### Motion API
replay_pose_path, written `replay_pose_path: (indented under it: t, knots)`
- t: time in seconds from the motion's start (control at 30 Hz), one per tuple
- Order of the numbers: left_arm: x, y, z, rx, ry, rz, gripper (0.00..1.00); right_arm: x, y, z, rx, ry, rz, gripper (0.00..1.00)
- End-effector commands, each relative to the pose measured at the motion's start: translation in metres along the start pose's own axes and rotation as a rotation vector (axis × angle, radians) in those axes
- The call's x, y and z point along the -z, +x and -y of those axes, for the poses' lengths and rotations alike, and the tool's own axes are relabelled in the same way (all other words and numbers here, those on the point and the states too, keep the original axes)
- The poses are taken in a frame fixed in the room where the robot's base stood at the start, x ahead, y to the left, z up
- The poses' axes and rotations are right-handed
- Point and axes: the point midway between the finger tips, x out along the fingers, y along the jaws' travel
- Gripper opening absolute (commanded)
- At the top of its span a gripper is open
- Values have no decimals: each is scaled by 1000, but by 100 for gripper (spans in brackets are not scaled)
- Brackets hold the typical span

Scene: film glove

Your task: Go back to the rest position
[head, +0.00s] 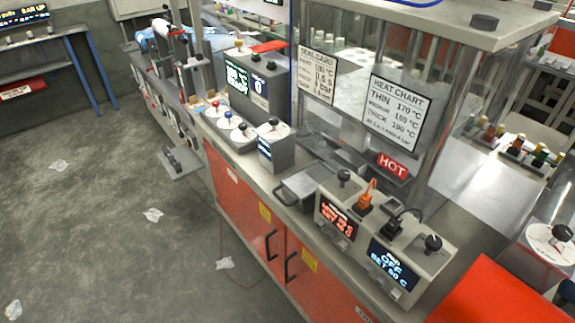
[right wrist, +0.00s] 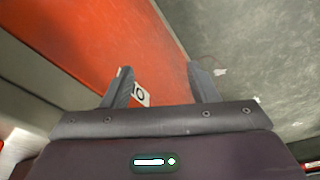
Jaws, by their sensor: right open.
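My right gripper (right wrist: 158,69) shows in the right wrist view. Its two dark fingers are spread apart with nothing between them. Beyond the fingers are a red panel (right wrist: 95,45) with a small white label (right wrist: 141,94) and the grey floor (right wrist: 245,50). The fingers appear clear of the panel, but the exact gap cannot be told. Neither gripper can be made out in the head view. My left gripper is not in view.
A long bench with red cabinet doors (head: 240,195) crosses the head view. It carries control boxes with lit displays (head: 394,268), a knob box (head: 232,128) and a clear guarded machine with a HOT sign (head: 393,166). Open floor (head: 110,220) with scraps lies left.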

Motion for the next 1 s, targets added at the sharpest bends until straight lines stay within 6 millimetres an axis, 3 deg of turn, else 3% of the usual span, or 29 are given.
replay_pose_path:
  t: [0.03,0.1,0.17,0.3,0.4,0.53,0.7,1.0]
  knots:
    - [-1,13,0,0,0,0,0,-21,43,2,2,-3,23,54]
    - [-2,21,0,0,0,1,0,-48,88,4,4,-6,39,54]
    - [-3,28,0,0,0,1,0,-73,124,5,5,-9,53,54]
    - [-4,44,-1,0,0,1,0,-144,196,8,9,-17,87,54]
    - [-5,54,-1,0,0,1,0,-195,234,10,11,-22,107,54]
    - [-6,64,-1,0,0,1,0,-253,262,10,13,-28,128,54]
    - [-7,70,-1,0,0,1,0,-293,274,10,14,-32,140,54]
    - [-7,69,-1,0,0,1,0,-301,274,10,14,-33,142,54]
